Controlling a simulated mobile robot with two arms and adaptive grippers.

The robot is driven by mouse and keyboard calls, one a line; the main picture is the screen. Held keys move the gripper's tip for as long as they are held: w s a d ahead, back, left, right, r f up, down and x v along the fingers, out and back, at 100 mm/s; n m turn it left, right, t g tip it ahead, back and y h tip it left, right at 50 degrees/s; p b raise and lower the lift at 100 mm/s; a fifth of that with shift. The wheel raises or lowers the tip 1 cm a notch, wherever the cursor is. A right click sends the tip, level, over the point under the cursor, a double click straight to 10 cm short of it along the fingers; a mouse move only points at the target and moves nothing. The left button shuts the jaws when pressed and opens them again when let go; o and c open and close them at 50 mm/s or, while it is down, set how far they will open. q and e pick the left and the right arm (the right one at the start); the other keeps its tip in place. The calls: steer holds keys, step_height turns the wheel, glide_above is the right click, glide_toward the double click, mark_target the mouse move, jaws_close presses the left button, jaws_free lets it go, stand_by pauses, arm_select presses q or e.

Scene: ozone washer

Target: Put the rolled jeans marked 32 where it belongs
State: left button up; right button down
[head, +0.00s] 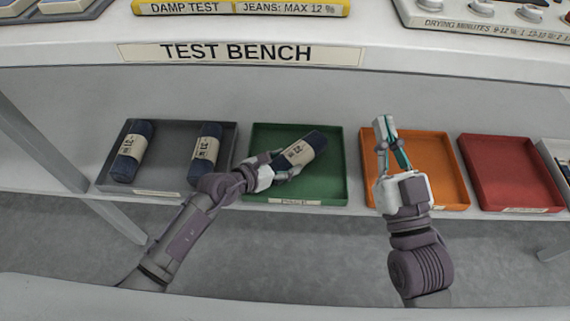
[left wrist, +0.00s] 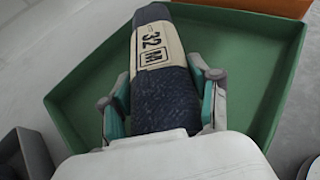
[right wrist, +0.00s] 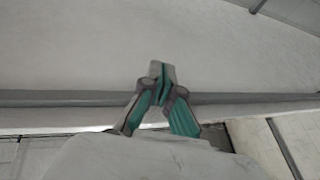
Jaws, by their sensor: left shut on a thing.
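The rolled jeans (head: 305,151) are dark blue with a cream band. In the left wrist view the jeans (left wrist: 165,85) read "32 M". My left gripper (head: 277,168) is shut on one end of the roll, with a finger on each side; its fingers also show in the left wrist view (left wrist: 163,112). The roll lies at a slant within the outline of the green tray (head: 262,140); I cannot tell whether it touches the floor. My right gripper (head: 385,132) is shut and empty in front of the orange tray; its fingertips meet in the right wrist view (right wrist: 160,82).
A grey tray (head: 168,160) at the left holds two rolled jeans (head: 134,152). The orange tray (head: 432,160) and red tray (head: 512,170) are empty. A pale tray (head: 556,155) is cut off at the right. The test bench (head: 400,58) overhangs the tray shelf.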

steer(key=shift+s+r, duration=0.1)
steer(key=shift+r, duration=0.2)
arm_select(q)
steer(key=o, duration=1.6)
steer(key=shift+f, duration=0.15)
arm_select(e)
steer(key=shift+s+r+t, duration=0.15)
steer(key=shift+t, duration=0.15)
